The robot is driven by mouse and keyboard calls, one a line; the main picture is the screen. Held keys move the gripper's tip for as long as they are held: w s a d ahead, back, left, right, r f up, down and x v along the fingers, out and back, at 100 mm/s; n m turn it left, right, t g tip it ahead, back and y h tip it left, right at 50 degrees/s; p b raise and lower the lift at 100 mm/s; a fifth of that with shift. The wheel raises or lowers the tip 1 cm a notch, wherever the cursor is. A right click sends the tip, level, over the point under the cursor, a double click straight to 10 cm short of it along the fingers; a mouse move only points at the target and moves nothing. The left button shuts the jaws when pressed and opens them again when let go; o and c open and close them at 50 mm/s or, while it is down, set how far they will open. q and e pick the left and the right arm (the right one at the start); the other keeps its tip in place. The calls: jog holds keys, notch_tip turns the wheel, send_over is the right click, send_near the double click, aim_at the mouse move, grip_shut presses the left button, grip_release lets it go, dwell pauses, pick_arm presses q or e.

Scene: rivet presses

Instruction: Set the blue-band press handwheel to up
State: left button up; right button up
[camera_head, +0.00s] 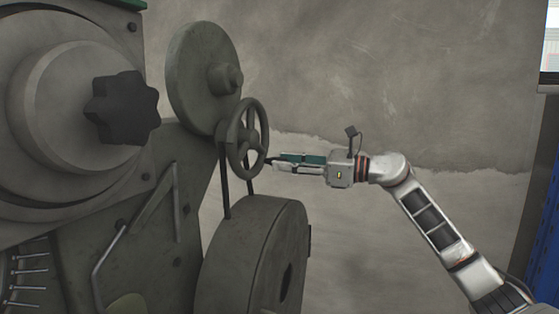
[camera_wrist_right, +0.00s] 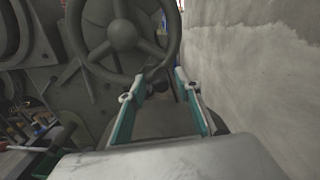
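The dark grey handwheel (camera_head: 247,138) with spokes stands on the right side of the press (camera_head: 60,170). No blue band shows on the visible part of this press. In the right wrist view the handwheel (camera_wrist_right: 122,35) fills the upper middle, its hub and spokes facing the camera. My right gripper (camera_head: 270,161) is level, its tips at the wheel's lower right rim. In the wrist view the gripper (camera_wrist_right: 160,80) has its two green-sided fingers apart, with the lower rim just beyond them. I cannot tell whether they touch. My left gripper is out of view.
A round plate (camera_head: 203,75) is above and behind the wheel, and a large drum (camera_head: 255,255) below it. A dark star knob (camera_head: 122,107) is at left. A concrete wall (camera_head: 400,70) stands behind. Open room lies right of the wheel. A blue structure (camera_head: 547,220) is at far right.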

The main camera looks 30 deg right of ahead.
jog(key=shift+x, duration=1.15)
grip_shut()
jog(key=shift+f, duration=0.1)
